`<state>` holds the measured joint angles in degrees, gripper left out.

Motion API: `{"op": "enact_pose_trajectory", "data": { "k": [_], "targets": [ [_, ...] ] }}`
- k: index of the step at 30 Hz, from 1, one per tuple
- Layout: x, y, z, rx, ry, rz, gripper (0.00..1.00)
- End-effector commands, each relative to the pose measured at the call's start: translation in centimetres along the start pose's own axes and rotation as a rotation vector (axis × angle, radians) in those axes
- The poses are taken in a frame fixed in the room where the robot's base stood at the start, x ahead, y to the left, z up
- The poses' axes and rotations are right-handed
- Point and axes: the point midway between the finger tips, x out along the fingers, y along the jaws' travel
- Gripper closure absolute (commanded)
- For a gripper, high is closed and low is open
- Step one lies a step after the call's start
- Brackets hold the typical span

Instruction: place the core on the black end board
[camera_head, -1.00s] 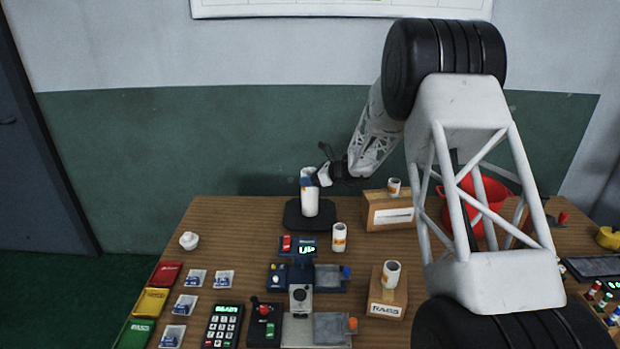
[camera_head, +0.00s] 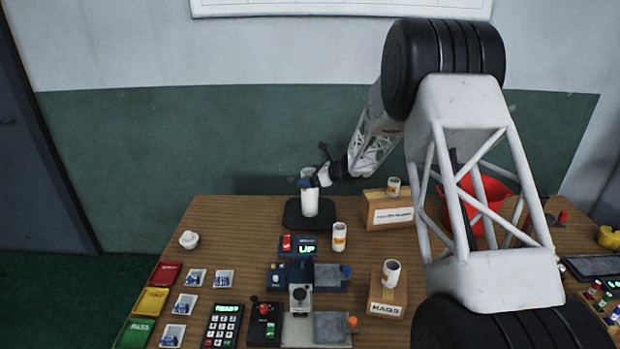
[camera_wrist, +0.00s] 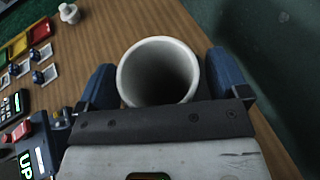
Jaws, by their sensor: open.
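A plain white hollow core (camera_head: 310,204) stands upright on the black end board (camera_head: 291,220) at the back middle of the table. My gripper (camera_head: 315,181) is at the top of this core, reaching in from the right. In the wrist view the open mouth of the core (camera_wrist: 160,75) lies between the two blue fingers of my gripper (camera_wrist: 161,82). The fingers are apart, one on each side; whether either touches the core I cannot tell. The end board is hidden in the wrist view.
A camera-like device (camera_head: 301,297) and keypad (camera_head: 223,326) lie in front. A white knob (camera_head: 189,240) stands left, with free table around it.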

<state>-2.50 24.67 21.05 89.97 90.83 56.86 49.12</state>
Motion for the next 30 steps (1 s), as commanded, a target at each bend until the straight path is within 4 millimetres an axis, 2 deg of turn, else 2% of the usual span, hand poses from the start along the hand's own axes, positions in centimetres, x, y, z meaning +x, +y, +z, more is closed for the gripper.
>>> {"op": "enact_pose_trajectory", "data": {
  "k": [8,21,30],
  "targets": [
    [-1.9,-0.1,0.2,-0.001,0.0,-0.002,0.07],
    [-8.6,-0.1,0.2,-0.001,-0.001,-0.002,0.07],
    [-11.7,0.0,0.2,0.0,-0.001,-0.001,0.07]
  ]
}}
